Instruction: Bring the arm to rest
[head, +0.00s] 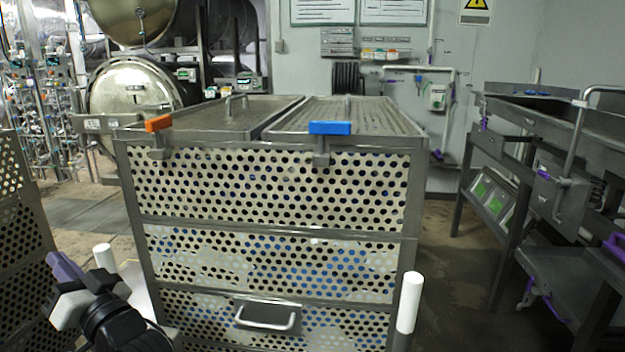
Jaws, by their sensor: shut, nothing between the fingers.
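My gripper (72,285) is at the lower left of the head view, low in front of the left side of a perforated metal basket cart (275,228). It is shut, with nothing seen held in it. Its dark wrist runs down to the bottom edge of the picture. The rest of my arm is out of view or hidden. I cannot tell whether the gripper touches anything.
The cart has an orange latch (159,123), a blue latch (330,128) and a front handle (265,317). Another perforated panel (22,250) stands at the left. A steel retort (130,90) is behind. A metal bench (520,120) stands right; floor (455,255) between is clear.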

